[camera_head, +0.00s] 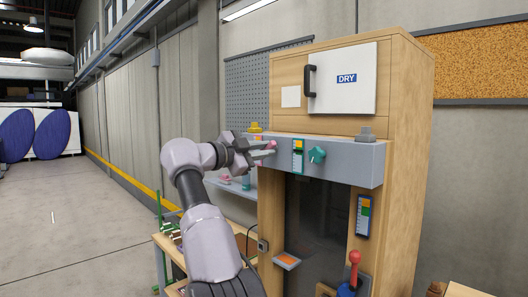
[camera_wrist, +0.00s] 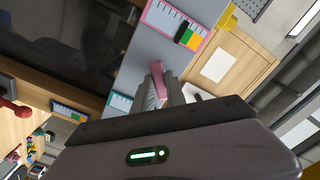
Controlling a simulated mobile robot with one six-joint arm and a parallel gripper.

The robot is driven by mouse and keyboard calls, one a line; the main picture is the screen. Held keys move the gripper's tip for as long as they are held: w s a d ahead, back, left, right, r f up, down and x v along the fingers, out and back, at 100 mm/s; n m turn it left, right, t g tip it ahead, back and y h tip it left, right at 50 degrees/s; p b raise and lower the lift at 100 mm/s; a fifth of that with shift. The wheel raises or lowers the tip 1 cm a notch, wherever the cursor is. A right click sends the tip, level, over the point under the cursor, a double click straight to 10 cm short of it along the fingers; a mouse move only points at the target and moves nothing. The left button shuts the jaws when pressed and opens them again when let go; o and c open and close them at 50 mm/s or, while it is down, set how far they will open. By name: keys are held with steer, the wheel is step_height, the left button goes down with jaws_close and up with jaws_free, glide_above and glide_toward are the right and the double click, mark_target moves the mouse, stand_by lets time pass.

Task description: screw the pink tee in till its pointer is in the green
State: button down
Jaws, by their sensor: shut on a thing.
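The pink tee (camera_wrist: 158,80) is between the fingers of my gripper (camera_wrist: 163,92) in the wrist view. In the head view my gripper (camera_head: 266,149) is at the left part of the grey panel (camera_head: 345,167), shut on the tee (camera_head: 271,145), which is mostly hidden by the fingers. A pink-framed scale (camera_wrist: 160,14) is beside the tee in the wrist view, with white, orange and green parts. How deep the tee sits is hidden.
A teal tee (camera_head: 317,155) and a teal-framed scale (camera_head: 298,157) are just right of my gripper. A blue-framed scale (camera_head: 363,215) is on the wooden cabinet (camera_head: 405,130). A red-knobbed lever (camera_head: 354,262) stands lower right. Open floor (camera_head: 75,215) lies left.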

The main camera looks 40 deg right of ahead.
steer(key=shift+f+m, duration=0.1)
steer(key=shift+m, duration=1.1)
steer(key=c, duration=1.4)
jaws_free()
steer(key=shift+o, duration=0.2)
steer(key=s+a+b, duration=0.1)
steer(key=a+b, duration=0.1)
steer(key=a, duration=1.5)
steer(key=shift+s+a, duration=0.2)
